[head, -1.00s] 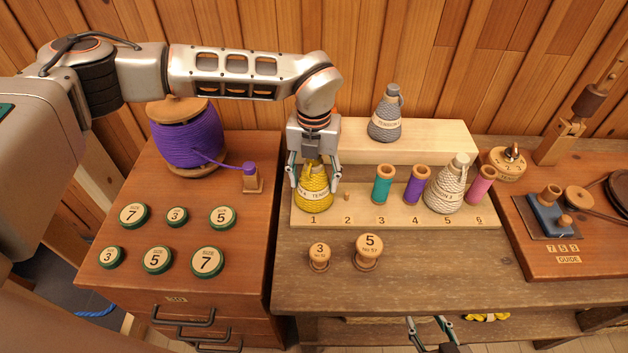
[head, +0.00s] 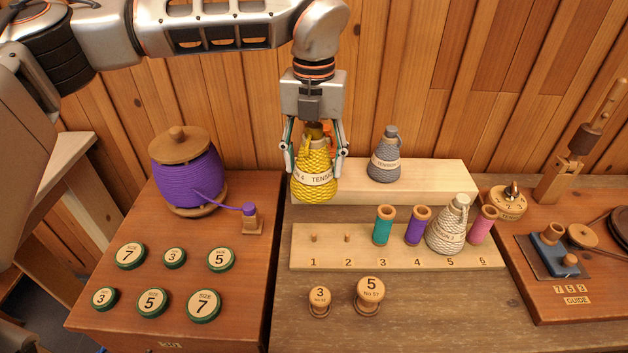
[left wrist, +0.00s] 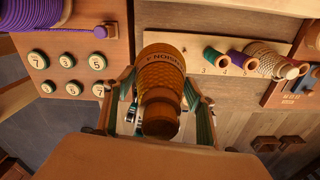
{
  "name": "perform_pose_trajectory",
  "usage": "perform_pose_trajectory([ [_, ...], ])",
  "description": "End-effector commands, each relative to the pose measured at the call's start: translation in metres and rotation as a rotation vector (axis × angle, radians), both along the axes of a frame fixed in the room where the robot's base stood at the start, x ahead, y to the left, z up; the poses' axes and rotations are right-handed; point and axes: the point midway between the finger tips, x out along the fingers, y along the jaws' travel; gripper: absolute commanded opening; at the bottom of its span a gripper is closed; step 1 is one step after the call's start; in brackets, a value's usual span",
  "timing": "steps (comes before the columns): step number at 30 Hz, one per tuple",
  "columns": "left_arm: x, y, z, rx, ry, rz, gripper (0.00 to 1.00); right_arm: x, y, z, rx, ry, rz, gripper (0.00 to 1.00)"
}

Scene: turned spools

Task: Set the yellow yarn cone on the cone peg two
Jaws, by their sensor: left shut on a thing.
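The yellow yarn cone (head: 315,180) hangs in my left gripper (head: 314,165), which is shut on it above the peg board (head: 400,262). Its label reads TENSION, and the cone is apart from the board. It also shows, dark amber, between the fingers in the left wrist view (left wrist: 162,82). Peg two (head: 347,237) is a bare short peg behind the numeral 2. Peg one (head: 314,238) is also bare, and the cone is held above and behind it. My right gripper is not in view.
Teal (head: 384,226) and purple (head: 418,226) spools stand at 3 and 4, a cream cone (head: 449,226) at 5, a pink spool (head: 482,226) at 6. A grey cone (head: 384,158) stands on the raised block behind.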

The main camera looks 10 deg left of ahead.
Motion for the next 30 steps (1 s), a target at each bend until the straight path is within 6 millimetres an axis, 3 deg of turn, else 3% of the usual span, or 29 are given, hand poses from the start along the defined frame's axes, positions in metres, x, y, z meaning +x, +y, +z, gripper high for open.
perform_pose_trajectory([
  [6,0.001,0.0,0.022,-0.001,-0.002,0.0,0.22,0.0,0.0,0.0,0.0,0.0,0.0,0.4],
  [11,0.002,-0.006,0.022,0.001,-0.001,-0.027,0.22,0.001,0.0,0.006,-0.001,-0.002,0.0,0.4],
  [17,0.012,-0.029,-0.006,0.004,-0.001,-0.155,0.22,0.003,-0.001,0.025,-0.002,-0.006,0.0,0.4],
  [24,0.017,-0.065,-0.058,0.001,0.001,-0.353,0.22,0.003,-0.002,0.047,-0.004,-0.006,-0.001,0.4],
  [30,0.016,-0.077,-0.081,-0.001,-0.001,-0.424,0.22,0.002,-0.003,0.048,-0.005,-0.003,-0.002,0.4],
])
